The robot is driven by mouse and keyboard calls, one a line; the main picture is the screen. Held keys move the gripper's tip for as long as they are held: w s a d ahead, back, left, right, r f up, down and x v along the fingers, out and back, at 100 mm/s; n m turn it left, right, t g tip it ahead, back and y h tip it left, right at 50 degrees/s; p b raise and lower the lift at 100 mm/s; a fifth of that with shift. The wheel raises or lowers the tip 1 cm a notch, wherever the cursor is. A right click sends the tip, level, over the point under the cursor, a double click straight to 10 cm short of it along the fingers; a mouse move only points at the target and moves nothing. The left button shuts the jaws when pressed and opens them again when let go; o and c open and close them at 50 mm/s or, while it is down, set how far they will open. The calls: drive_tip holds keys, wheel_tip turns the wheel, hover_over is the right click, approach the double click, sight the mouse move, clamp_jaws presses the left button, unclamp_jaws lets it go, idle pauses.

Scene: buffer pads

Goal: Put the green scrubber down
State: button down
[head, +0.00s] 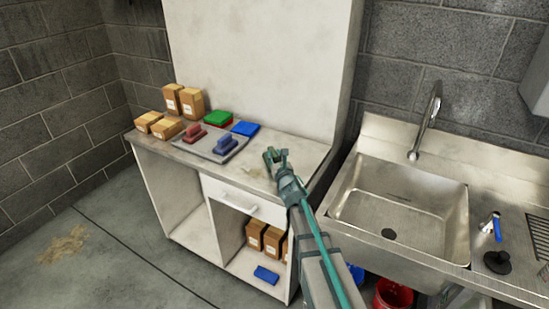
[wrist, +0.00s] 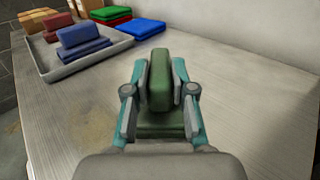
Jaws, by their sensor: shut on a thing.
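The green scrubber (wrist: 159,82) shows in the wrist view, its upright handle between my two fingers and its flat base below. My gripper (wrist: 159,92) is shut on that handle. In the head view my gripper (head: 276,156) is over the right part of the counter, right of the grey tray; the scrubber is mostly hidden by it there. I cannot tell whether the scrubber's base touches the counter. The grey tray (wrist: 62,70) holds a red scrubber (wrist: 54,27) and a blue scrubber (wrist: 83,38).
Green and red pads (head: 217,118) and a blue pad (head: 245,128) lie behind the tray. Several cardboard boxes (head: 192,102) stand at the counter's left. The steel sink (head: 400,205) is to the right. Bare counter (wrist: 235,95) surrounds my gripper; a pale backboard (head: 265,60) rises behind.

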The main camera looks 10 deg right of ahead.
drive_tip(key=shift+f+b, duration=0.15)
drive_tip(key=shift+b, duration=0.15)
drive_tip(key=c, duration=1)
unclamp_jaws()
drive_tip(key=shift+r+p, duration=0.25)
drive_tip(key=shift+p, duration=0.05)
drive_tip(key=s+b, duration=0.1)
drive_tip(key=s, duration=0.6)
drive_tip(key=s+d+b, duration=0.1)
drive_tip(key=s, duration=0.3)
drive_tip(key=shift+s+b, duration=0.25)
drive_tip(key=shift+b, duration=0.1)
drive_tip(key=o, duration=0.5)
drive_tip(key=shift+s, duration=0.25)
drive_tip(key=o, duration=0.3)
drive_tip(key=shift+d, duration=0.1)
